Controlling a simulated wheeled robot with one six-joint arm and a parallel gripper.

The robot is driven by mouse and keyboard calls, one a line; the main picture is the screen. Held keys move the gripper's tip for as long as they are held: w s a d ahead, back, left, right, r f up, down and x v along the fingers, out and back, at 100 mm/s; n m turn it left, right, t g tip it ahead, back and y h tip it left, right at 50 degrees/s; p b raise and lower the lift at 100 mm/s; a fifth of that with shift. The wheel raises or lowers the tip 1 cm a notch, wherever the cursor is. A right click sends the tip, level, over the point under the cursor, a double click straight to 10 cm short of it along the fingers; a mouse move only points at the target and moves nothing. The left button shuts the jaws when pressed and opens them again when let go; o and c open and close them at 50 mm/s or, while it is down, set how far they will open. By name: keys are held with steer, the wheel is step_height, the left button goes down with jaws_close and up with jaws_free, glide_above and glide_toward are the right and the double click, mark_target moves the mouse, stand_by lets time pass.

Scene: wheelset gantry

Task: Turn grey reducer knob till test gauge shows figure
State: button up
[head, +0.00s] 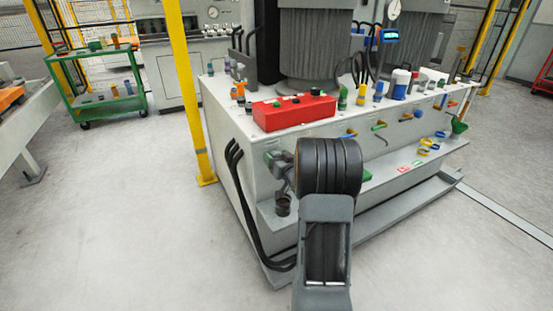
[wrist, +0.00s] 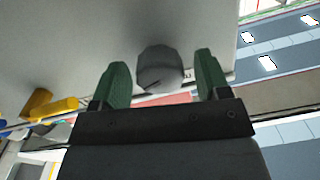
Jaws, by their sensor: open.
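In the wrist view my gripper (wrist: 161,63) is open, with a green-padded finger on each side. A grey, rounded knob (wrist: 160,70) with a dark line on its face stands between the fingertips in the picture. A gap shows on both sides of it, so neither finger seems to touch it. How deep it sits between the fingers I cannot tell. In the head view my arm hides most of the gripper and the knob, at the near corner of the pale cabinet (head: 232,150). A round white dial (head: 394,9) stands at the top; its reading is too small to make out.
A red box (head: 293,112) with buttons sits on the cabinet top, among several coloured fittings. A blue-framed display (head: 390,35) stands behind. Black hoses (head: 240,205) run down the cabinet's left side. A yellow post (head: 186,90) and green trolley (head: 100,85) stand left. The floor at front left is clear.

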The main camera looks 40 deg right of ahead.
steer(key=shift+w, duration=0.15)
steer(key=c, duration=0.9)
steer(key=shift+f+n+b, duration=0.2)
steer(key=shift+n+b, duration=0.3)
steer(key=shift+b, duration=0.15)
steer(key=shift+r, duration=0.15)
steer(key=o, duration=0.9)
steer(key=s+a+p, duration=0.1)
steer(key=s+p, duration=0.1)
steer(key=s, duration=1.1)
steer(key=shift+s+a+p, duration=0.3)
steer(key=shift+s, duration=0.05)
